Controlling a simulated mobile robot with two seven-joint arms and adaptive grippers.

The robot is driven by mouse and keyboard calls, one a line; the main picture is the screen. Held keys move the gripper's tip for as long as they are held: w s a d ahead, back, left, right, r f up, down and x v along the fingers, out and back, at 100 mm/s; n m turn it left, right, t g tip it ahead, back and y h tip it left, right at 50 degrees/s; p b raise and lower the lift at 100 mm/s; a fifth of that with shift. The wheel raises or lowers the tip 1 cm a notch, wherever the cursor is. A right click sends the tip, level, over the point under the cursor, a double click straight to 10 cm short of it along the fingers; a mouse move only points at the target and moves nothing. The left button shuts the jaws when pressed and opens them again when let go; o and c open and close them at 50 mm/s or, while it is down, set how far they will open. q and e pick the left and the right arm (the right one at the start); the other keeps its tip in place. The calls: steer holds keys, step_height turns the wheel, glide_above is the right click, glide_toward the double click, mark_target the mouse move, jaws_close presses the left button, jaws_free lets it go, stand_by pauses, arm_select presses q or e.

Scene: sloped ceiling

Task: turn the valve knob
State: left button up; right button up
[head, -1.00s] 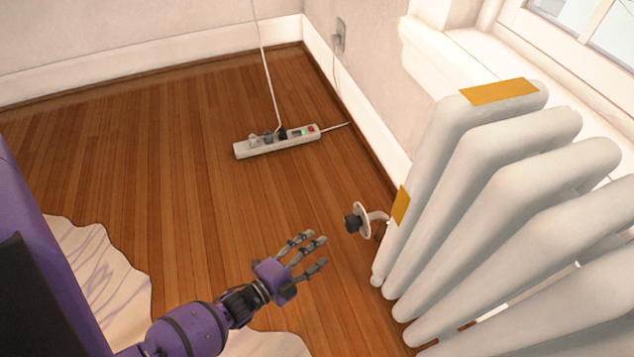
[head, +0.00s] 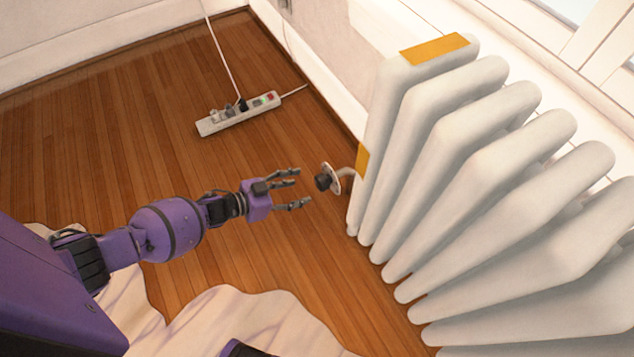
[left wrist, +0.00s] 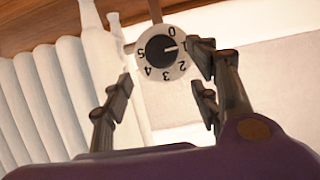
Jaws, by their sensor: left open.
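The valve knob (head: 323,178) is a black cylinder with a pale round dial plate behind it, on a short pipe at the radiator's near left end. In the left wrist view the knob (left wrist: 162,50) faces me, its white dial (left wrist: 176,73) numbered 0 to 5 and its pointer mark near 1. My left gripper (head: 297,188) is open, its fingers pointing at the knob with a small gap left in the head view. In the left wrist view its fingers (left wrist: 165,95) stand on both sides below the dial. My right gripper is not visible.
The white ribbed radiator (head: 480,140) fills the right side, with yellow patches. A power strip (head: 238,113) with plugs and a cord lies on the wooden floor behind. A pale rug (head: 250,325) lies in front. The floor left of the knob is clear.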

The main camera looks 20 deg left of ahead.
mark_target(318, 183)
arm_select(q)
steer(key=b+x, duration=0.3)
steer(key=x, duration=0.3)
steer(key=shift+w+d+f, duration=0.35)
steer(key=shift+w+d, duration=0.15)
steer(key=shift+w, duration=0.1)
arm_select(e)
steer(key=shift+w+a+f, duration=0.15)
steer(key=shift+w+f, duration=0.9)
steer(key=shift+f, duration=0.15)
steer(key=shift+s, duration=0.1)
arm_select(q)
steer(key=shift+c, duration=1.1)
steer(key=c, duration=0.8)
steer(key=shift+w+n, duration=0.1)
steer(key=shift+n, duration=0.2)
steer(key=shift+c, duration=0.4)
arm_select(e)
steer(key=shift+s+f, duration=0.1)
